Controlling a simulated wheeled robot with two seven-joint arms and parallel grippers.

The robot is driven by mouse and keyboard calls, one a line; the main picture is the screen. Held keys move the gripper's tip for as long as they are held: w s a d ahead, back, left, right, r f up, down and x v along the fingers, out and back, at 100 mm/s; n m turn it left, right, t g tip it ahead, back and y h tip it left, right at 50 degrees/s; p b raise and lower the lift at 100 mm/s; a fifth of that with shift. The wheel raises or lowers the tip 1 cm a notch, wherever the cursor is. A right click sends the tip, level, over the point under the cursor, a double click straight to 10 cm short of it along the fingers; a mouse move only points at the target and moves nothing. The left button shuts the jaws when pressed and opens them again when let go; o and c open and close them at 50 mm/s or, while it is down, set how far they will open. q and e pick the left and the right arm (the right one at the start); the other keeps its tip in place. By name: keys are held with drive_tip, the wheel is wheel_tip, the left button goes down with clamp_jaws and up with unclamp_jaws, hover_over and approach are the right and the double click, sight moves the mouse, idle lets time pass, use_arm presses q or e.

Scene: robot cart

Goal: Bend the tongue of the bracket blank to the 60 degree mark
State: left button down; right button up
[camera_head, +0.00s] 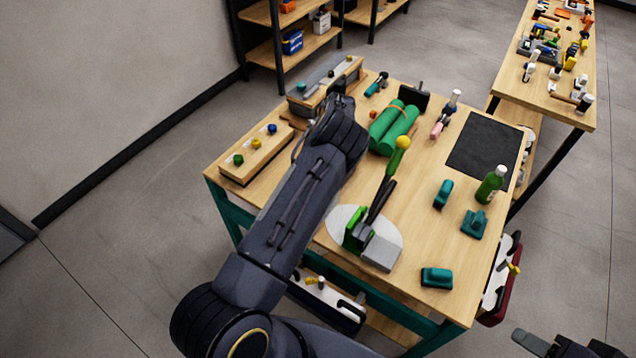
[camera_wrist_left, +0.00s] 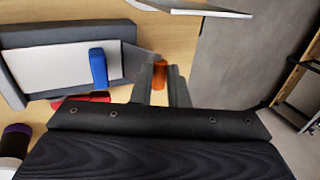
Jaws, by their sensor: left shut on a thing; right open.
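A bending tool stands near the front of the bench in the head view. It has a round white plate (camera_head: 343,217), a grey block (camera_head: 381,253), an upright green part (camera_head: 353,231) and a dark lever (camera_head: 381,200) with a green grip and yellow knob (camera_head: 403,142). I cannot tell the bracket blank or an angle mark for certain. My left arm crosses the bench; its gripper is mostly hidden there. In the left wrist view my left gripper (camera_wrist_left: 161,82) is shut on a small orange piece (camera_wrist_left: 159,71). My right gripper (camera_head: 566,346) is open, off the bench, lower right.
A wooden block with coloured knobs (camera_head: 255,158) lies at the bench's left edge. Green rolls (camera_head: 393,127), a black mat (camera_head: 484,146), a green bottle (camera_head: 490,184) and teal blocks (camera_head: 436,278) occupy the back and right. A blue piece (camera_wrist_left: 98,68) shows in the wrist view.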

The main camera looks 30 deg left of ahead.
use_arm(q)
drive_tip(key=shift+f, duration=0.1)
idle(0.6)
drive_tip(key=c, duration=1.3)
unclamp_jaws()
drive_tip(key=shift+w, duration=0.1)
drive_tip(key=shift+c, duration=0.2)
drive_tip(key=shift+v, duration=1.55)
drive_tip(key=b+v, duration=0.2)
drive_tip(key=v, duration=0.6)
